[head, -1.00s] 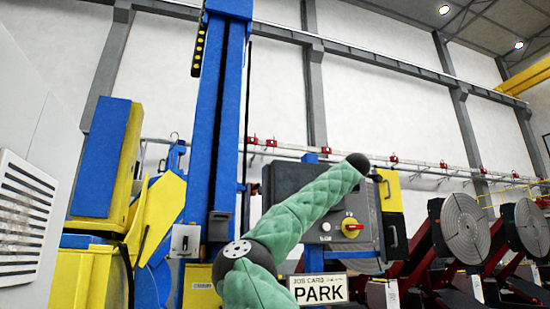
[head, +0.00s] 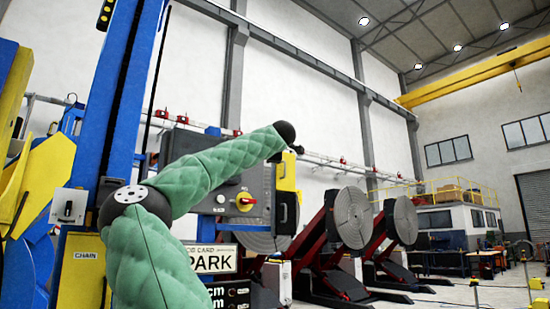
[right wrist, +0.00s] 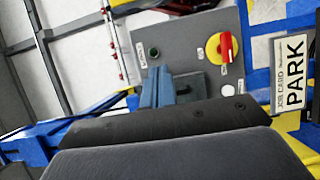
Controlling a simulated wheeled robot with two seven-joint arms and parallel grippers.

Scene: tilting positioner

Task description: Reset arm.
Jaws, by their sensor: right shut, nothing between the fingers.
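My green padded arm rises across the head view and ends in a dark round joint in front of the grey control panel (head: 232,178); no gripper shows there. In the right wrist view my right gripper (right wrist: 158,86) is shut and empty, its narrow blue-grey fingers in front of the panel (right wrist: 187,48). A red rotary switch on a yellow plate (right wrist: 229,48) is right of the fingers, apart from them in the picture. A white PARK card (right wrist: 293,72) is farther right. The card also shows in the head view (head: 212,261). My left gripper is not in view.
A tall blue column (head: 128,100) and a CHAIN-labelled yellow box (head: 82,262) stand at left. Round-plated red positioners (head: 352,217) stand right of the panel. Open floor, a white cabin (head: 455,222) and a yellow crane beam (head: 470,78) are at far right.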

